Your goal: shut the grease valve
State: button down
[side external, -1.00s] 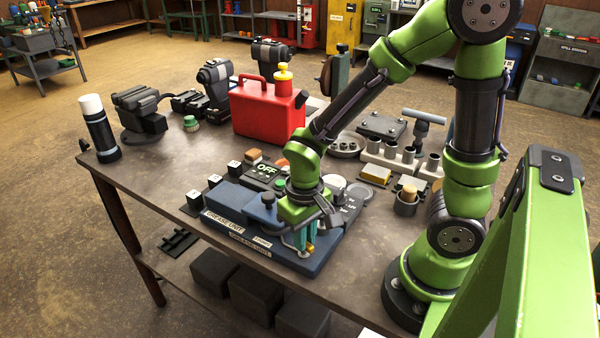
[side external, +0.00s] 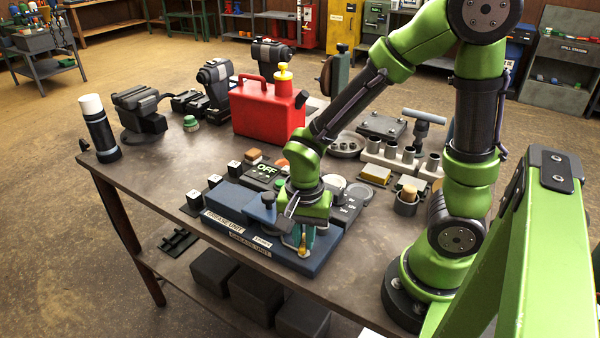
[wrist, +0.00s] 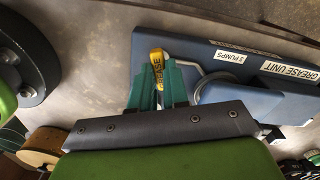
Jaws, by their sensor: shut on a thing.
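The blue grease unit (side external: 236,206) sits at the front edge of the bench, with labels reading GREASE UNIT. The grease valve's yellow handle (wrist: 158,62), marked GREASE, shows in the wrist view between my teal fingertips; a bit of yellow (side external: 303,243) also shows in the side view. My gripper (side external: 303,236) points down at the right end of the unit and is shut on the handle. In the wrist view my gripper (wrist: 157,82) has a finger on each side of it. The valve body is mostly hidden by the fingers.
A panel with an OFF label (side external: 266,170) stands just behind the unit. A red can (side external: 268,108) stands farther back. A wooden-topped cup (side external: 407,198) and a socket block (side external: 402,155) are to the right. The left bench top is mostly clear.

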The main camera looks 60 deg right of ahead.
aim_at(304, 241)
jog(key=shift+m, duration=1.9)
jog(key=c, duration=1.1)
grip_release()
jog(key=shift+r, duration=0.15)
notch_tip(304, 241, up, 17)
jog(key=shift+f, duration=0.15)
